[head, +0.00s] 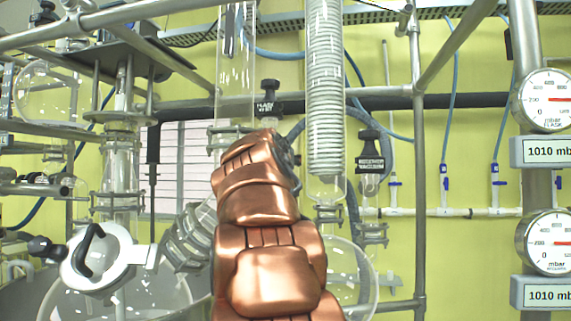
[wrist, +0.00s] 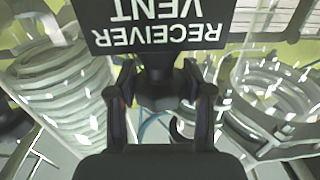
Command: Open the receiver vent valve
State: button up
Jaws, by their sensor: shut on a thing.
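The receiver vent valve's black knob (wrist: 168,97) shows in the wrist view below its black sign (wrist: 157,22), which reads "RECEIVER VENT" upside down. My gripper (wrist: 160,92) has one finger on each side of the knob and is shut on it. The exact contact is dark and hard to make out. In the head view, a black tag (head: 370,152) right of the coiled condenser looks like the receiver vent sign, but its text is small. My copper arm fills the centre there, and my gripper is hidden.
The coiled glass condenser (head: 326,90) hangs beside my arm. A round flask (head: 352,268) is behind my arm. Two gauges stand at right, with displays (head: 552,151) reading 1010. Ribbed coils (wrist: 62,85) crowd the wrist view's left.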

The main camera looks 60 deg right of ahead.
jog(key=shift+r+n+t+y+p, duration=0.15)
jog(key=shift+n+t+y+p, duration=0.9)
jog(key=shift+t+p, duration=0.4)
jog(key=shift+r+n+t+y+p, duration=0.15)
jog(key=shift+n+t+y+p, duration=0.7)
jog(key=shift+n+t+p, duration=0.55)
jog(key=shift+n+t+y+p, duration=0.35)
jog(key=shift+t+y+p, duration=0.2)
jog(key=shift+t+y, duration=0.1)
jog(key=shift+f+n+t+y+p, duration=0.2)
jog(key=shift+n+t+y+p, duration=0.1)
jog(key=shift+y+p, duration=0.05)
jog(key=o, duration=1.2)
jog(key=shift+w, duration=0.1)
jog(key=shift+c, duration=0.2)
jog(key=shift+d+f+m+g+h+b, duration=0.1)
jog(key=shift+f+m+g+h+b, duration=0.3)
jog(key=shift+b, duration=0.35)
jog(key=shift+r+h, duration=0.1)
jog(key=shift+h, duration=0.2)
jog(key=shift+m+g+h+b, duration=0.6)
jog(key=shift+g+b, duration=0.2)
jog(key=shift+b, duration=0.2)
